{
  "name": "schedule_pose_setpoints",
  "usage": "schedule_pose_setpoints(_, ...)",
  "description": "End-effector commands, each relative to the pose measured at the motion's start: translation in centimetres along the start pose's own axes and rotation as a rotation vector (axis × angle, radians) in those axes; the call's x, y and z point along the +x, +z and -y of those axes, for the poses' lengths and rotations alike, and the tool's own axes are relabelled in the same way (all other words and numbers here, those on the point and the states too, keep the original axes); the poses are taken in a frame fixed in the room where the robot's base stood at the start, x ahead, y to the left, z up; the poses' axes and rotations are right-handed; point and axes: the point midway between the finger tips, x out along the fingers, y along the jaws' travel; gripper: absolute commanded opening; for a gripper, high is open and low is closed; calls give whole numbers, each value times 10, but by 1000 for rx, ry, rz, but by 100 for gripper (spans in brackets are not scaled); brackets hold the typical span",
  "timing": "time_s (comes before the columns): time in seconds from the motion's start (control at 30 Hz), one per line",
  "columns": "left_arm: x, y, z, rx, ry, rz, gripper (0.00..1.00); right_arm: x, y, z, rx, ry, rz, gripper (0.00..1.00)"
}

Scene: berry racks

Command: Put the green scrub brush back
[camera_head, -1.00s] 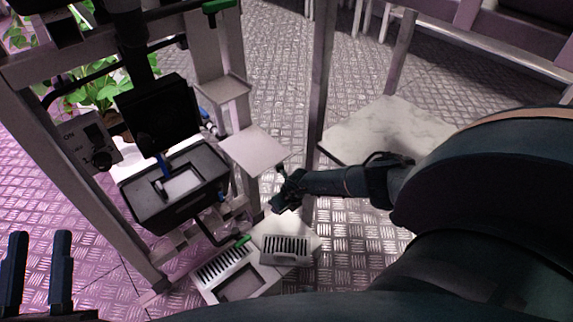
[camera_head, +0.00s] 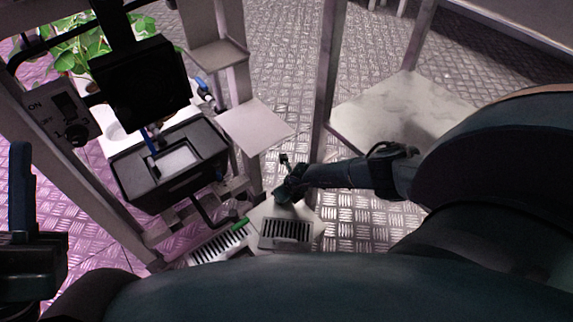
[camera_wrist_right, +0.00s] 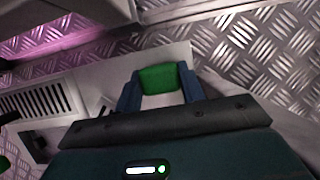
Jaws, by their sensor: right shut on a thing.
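The green scrub brush (camera_wrist_right: 162,78) shows as a green block between the two blue fingers of my right gripper (camera_wrist_right: 162,92) in the wrist view. The gripper is shut on it. The brush's lower part is hidden. Of my left gripper (camera_head: 22,190), one upright finger shows at the left edge; the other is not visible.
Another green item (camera_head: 240,223) lies by the left slotted holder (camera_head: 218,245). A black bin (camera_head: 190,190) and pale shelf plates (camera_head: 255,125) are left of and above my right gripper. A metal post (camera_head: 325,80) and marble-like tabletop (camera_head: 400,110) stand right of it.

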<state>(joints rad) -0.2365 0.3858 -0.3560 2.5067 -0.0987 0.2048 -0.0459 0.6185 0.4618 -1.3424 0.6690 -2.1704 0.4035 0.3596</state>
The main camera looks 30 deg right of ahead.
Motion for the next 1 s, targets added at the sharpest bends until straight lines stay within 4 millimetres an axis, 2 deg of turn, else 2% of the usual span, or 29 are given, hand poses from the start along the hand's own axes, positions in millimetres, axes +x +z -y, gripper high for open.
schedule_pose_setpoints(0.17,0,0,0,0,0,0,31,3,-1,-1,2,1,-1,11)
schedule_pose_setpoints(0.2,0,0,0,0,0,0,31,3,-1,0,1,0,-1,42)
schedule_pose_setpoints(0.43,0,0,0,0,0,0,31,2,-1,0,0,1,-1,60)
schedule_pose_setpoints(0.73,0,0,0,-1,0,0,31,1,0,0,0,1,0,61)
schedule_pose_setpoints(0.83,3,-3,2,-2,0,2,31,-5,1,1,-1,0,0,61)
schedule_pose_setpoints(1.0,-8,19,-7,-123,-24,194,31,-27,3,1,1,0,0,61)
